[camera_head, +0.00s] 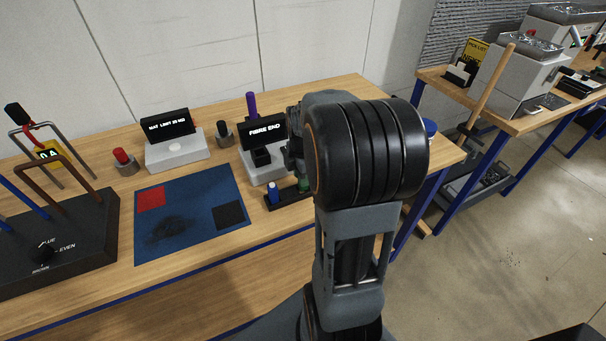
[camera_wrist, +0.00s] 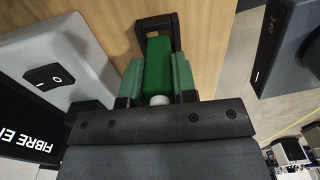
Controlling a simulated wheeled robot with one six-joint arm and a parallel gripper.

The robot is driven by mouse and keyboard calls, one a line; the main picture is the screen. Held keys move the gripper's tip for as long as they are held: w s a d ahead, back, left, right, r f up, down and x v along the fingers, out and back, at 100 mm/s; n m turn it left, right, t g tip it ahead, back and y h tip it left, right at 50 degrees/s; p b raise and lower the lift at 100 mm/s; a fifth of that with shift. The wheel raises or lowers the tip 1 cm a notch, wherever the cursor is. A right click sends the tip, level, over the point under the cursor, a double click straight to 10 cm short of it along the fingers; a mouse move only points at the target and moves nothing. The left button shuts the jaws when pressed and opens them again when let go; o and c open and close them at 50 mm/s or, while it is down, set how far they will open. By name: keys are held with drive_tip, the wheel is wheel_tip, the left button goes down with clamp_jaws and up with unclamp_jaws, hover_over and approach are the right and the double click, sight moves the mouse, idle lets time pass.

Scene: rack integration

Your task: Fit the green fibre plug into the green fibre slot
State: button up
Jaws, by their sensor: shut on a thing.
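In the wrist view my gripper (camera_wrist: 157,85) is shut on the green fibre plug (camera_wrist: 158,62), which sits between its two greenish finger pads. A black frame (camera_wrist: 158,20) surrounds the plug's far end; I cannot tell whether they touch. In the head view my arm hides most of the gripper and plug. A bit of green (camera_head: 304,185) shows at the right end of a low black holder (camera_head: 287,199), beside an upright blue plug (camera_head: 272,190). I cannot make out the green fibre slot.
The grey box with the "FIBRE END" display (camera_head: 265,130) stands close to the gripper; its rocker switch (camera_wrist: 48,77) shows in the wrist view. A blue mat (camera_head: 185,220), a second display box (camera_head: 178,152) and a dark hooked stand (camera_head: 60,245) are further left.

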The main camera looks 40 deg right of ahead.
drive_tip(key=shift+f+b, duration=0.75)
drive_tip(key=shift+f, duration=0.35)
drive_tip(key=o, duration=1)
drive_tip(key=shift+r, duration=0.1)
wheel_tip(320, 180, up, 14)
drive_tip(key=shift+f+p, duration=0.15)
drive_tip(key=shift+p, duration=0.2)
